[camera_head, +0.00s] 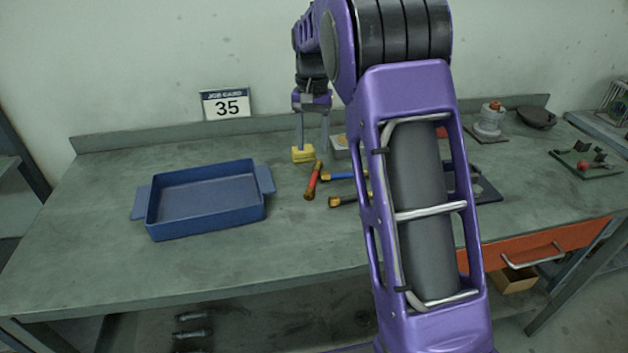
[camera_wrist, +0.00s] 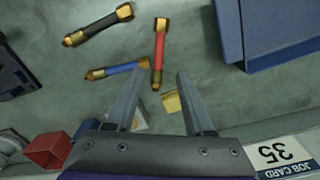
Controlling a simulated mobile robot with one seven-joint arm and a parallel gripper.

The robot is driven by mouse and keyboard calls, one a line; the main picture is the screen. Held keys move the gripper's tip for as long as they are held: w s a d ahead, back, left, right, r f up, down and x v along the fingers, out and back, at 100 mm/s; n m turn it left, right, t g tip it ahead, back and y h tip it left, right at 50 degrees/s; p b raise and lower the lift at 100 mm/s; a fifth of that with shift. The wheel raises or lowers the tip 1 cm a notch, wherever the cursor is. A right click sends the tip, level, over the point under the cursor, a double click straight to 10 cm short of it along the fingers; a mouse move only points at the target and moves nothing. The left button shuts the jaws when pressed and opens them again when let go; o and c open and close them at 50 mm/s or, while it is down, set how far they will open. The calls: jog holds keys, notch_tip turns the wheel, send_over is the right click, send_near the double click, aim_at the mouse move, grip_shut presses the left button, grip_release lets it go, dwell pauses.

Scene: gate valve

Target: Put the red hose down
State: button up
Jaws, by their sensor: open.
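The red hose (camera_head: 313,181), a short red tube with brass ends, lies on the bench right of the blue tray. In the wrist view the red hose (camera_wrist: 159,56) lies beyond my fingertips, one brass end in line with the gap between them. My gripper (camera_head: 313,147) points down over the bench behind the hose; in the wrist view my gripper (camera_wrist: 160,72) is open, with nothing held between its fingers. A small yellow block (camera_head: 303,154) is near the left fingertip. I cannot tell the fingertips' exact height.
A blue hose (camera_head: 345,177) and a black hose (camera_head: 345,201) lie right of the red one. The blue tray (camera_head: 205,222) looks empty. A job card reading 35 (camera_head: 227,104) stands at the back. My arm hides part of the bench's right side.

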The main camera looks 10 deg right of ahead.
send_over(313, 180)
jog(key=f, duration=0.4)
jog(key=shift+w+f, duration=0.3)
jog(key=shift+w, duration=0.05)
jog(key=f, duration=0.1)
jog(key=f+b, duration=0.1)
jog(key=f, duration=0.3)
jog(key=shift+s+f, duration=0.15)
jog(key=shift+s, duration=0.2)
grip_shut()
